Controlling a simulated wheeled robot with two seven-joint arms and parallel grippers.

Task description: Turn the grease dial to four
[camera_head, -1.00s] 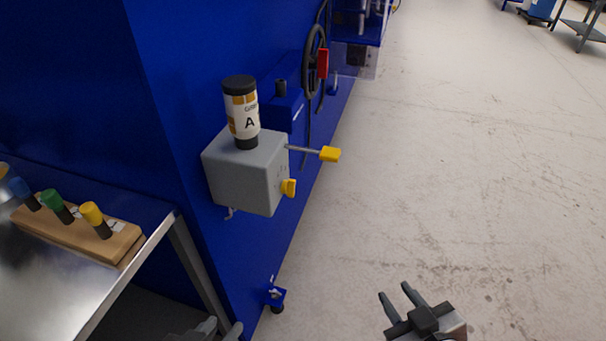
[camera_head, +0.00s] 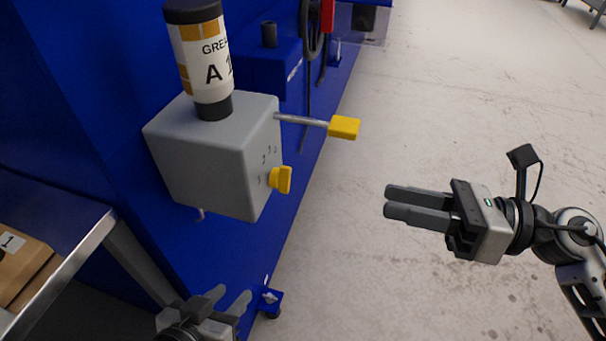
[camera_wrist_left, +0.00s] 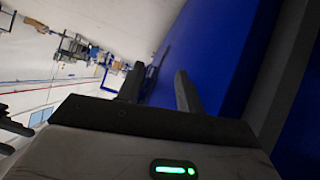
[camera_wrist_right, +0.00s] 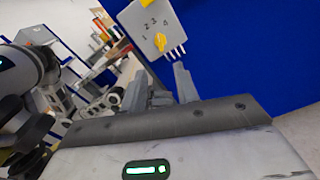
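The grease dial is a yellow knob (camera_head: 280,179) on the side face of a grey box (camera_head: 205,160). In the right wrist view the yellow dial (camera_wrist_right: 160,41) has the digits 1 to 4 around it; I cannot tell which digit it points to. My right gripper (camera_head: 387,201) is to the right of the dial, well apart from it, its fingers towards the box. The right wrist view shows it open and empty. My left gripper (camera_head: 235,295) is below the box, low in the head view. The left wrist view shows its fingers apart and empty.
A labelled grease cartridge (camera_head: 203,60) stands on the box. A yellow-ended lever (camera_head: 343,127) sticks out right, above the dial. A blue machine wall (camera_head: 110,120) lies behind. A metal table (camera_head: 65,265) is at lower left. The floor on the right is clear.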

